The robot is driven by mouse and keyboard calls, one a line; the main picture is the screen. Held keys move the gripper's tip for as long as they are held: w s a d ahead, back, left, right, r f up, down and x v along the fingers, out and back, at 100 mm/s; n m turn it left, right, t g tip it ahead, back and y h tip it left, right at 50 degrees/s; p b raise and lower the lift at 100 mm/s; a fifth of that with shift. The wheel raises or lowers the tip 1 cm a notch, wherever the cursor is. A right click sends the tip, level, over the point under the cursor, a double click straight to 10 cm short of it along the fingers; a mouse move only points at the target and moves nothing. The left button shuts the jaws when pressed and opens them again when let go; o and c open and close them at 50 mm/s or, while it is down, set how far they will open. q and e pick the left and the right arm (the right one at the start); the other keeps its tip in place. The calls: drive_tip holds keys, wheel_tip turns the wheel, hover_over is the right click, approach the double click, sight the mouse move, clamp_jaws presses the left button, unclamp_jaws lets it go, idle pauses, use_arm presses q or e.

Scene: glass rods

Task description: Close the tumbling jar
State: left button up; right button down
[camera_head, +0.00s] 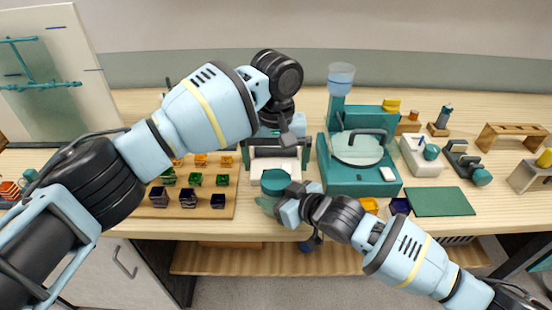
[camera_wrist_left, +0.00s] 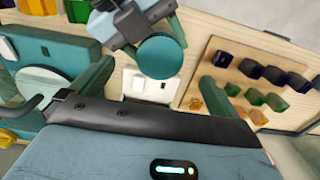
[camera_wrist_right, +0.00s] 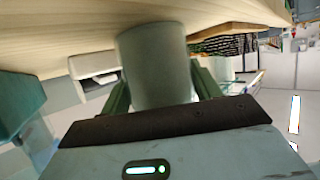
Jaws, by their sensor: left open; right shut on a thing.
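My right gripper (camera_head: 288,200) is shut on a pale green cylindrical jar (camera_wrist_right: 155,70), held upright near the table's front edge. The jar's round teal top (camera_head: 275,181) faces up, and it also shows in the left wrist view (camera_wrist_left: 161,57). I cannot tell whether that top is a fully seated lid. My left gripper (camera_head: 277,170) is open and empty, its dark green fingers spread wide, behind and above the jar. In the left wrist view, the teal top lies ahead of the left fingers, apart from them.
A white device (camera_head: 272,166) stands behind the jar, partly hidden by my left gripper. A wooden board (camera_head: 222,209) with several coloured pieces lies left. A teal machine (camera_head: 345,180) and a green mat (camera_head: 440,202) are right. The drop at the front edge is close.

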use_arm(q)
wheel_tip(320, 180, up, 12)
idle(0.5)
use_arm(e)
drive_tip(key=shift+c, duration=1.3)
unclamp_jaws()
use_arm(q)
drive_tip(key=shift+s+r+p, duration=0.1)
drive_tip(key=shift+r+p, duration=0.2)
drive_tip(key=shift+r, duration=0.6)
use_arm(e)
drive_tip(key=shift+v, duration=3.9)
